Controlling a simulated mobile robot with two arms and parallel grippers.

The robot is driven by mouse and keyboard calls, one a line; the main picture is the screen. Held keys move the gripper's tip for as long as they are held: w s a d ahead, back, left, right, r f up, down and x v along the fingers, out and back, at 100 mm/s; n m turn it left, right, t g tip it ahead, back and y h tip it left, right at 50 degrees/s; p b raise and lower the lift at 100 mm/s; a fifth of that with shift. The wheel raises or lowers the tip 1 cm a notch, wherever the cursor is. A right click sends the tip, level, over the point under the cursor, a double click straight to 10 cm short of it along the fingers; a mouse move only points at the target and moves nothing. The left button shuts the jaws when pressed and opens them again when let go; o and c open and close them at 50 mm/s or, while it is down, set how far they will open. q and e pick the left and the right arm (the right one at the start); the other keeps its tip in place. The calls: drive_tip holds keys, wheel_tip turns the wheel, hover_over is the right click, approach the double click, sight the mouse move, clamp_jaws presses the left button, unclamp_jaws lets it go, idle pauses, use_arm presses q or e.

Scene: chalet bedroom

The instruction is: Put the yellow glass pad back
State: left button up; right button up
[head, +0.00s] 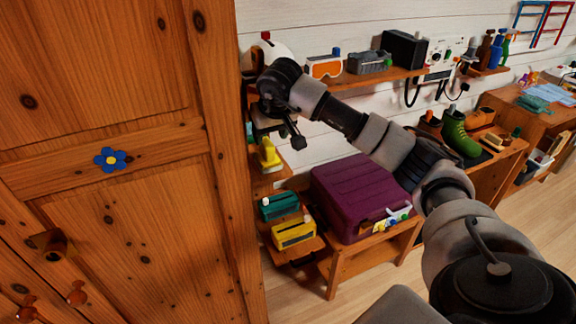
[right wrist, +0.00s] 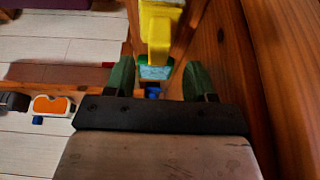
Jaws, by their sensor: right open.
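My right gripper (head: 283,120) reaches in from the right to the narrow shelves beside the wardrobe. In the right wrist view my right gripper (right wrist: 160,80) is open, its two green fingers apart with nothing held between them. A yellow item (right wrist: 159,32) lies beyond the fingertips, with a teal patch at its near end. In the head view a yellow item with a pale top (head: 268,154) stands on a small shelf just below the gripper. I cannot tell for sure which yellow item is the glass pad. My left gripper is not in view.
A wooden wardrobe (head: 110,215) stands close on the left. Goggles (head: 324,66) lie on the upper shelf. A teal box (head: 278,205) and a yellow box (head: 293,232) sit on lower shelves. A purple case (head: 350,190) rests on a low wooden stand.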

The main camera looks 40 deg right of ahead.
drive_tip(key=s+a+b, duration=0.2)
drive_tip(key=s+b, duration=0.2)
drive_tip(key=s, duration=0.7)
drive_tip(key=shift+a+f+b, duration=0.25)
drive_tip(key=shift+a+b, duration=0.05)
drive_tip(key=shift+a+f, duration=0.1)
